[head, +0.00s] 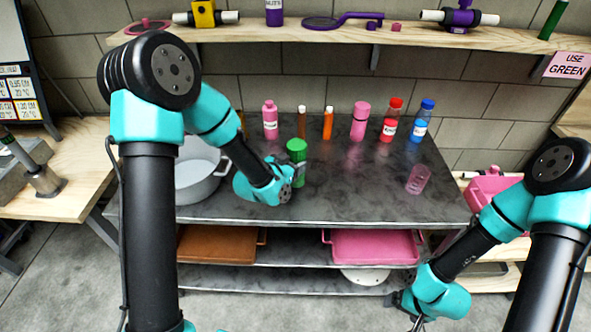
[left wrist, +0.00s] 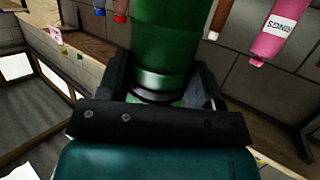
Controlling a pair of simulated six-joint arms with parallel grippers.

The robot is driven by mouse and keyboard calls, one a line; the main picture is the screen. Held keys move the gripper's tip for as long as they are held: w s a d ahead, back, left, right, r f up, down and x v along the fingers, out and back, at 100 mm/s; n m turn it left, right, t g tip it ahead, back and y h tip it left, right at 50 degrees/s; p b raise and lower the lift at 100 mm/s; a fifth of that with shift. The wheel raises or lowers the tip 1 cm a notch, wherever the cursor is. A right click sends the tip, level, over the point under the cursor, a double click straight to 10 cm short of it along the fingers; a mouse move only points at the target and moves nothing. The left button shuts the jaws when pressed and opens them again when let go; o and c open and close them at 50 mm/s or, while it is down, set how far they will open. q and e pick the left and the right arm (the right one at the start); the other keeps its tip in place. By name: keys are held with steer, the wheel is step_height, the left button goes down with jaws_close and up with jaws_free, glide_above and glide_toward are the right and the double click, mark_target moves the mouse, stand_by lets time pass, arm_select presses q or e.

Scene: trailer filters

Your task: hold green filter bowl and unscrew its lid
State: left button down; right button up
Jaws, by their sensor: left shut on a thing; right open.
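The green filter bowl (head: 300,177) stands upright on the dark metal table, with its green lid (head: 297,147) on top. My left gripper (head: 294,172) is at the bowl's left side and shut on it, partly covering it. In the left wrist view the green bowl (left wrist: 165,50) sits between the two dark fingers of my left gripper (left wrist: 165,85). My right gripper (head: 402,303) is low in front of the table at the right, away from the bowl, open and empty. Its fingertips are small and hard to make out.
A grey pot (head: 195,178) stands left of the bowl. Pink, brown, orange, red and blue bottles line the table's back. A clear pink cup (head: 418,180) stands at the right. Brown (head: 218,243) and pink (head: 375,246) trays lie on the shelf below. The table's front middle is clear.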

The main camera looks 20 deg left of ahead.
arm_select(q)
steer(key=shift+w+a+f, duration=0.2)
steer(key=shift+w, duration=0.25)
steer(key=shift+d+f, duration=0.1)
steer(key=shift+f, duration=1.5)
steer(key=shift+f, duration=0.1)
steer(key=shift+c, duration=1.4)
jaws_free()
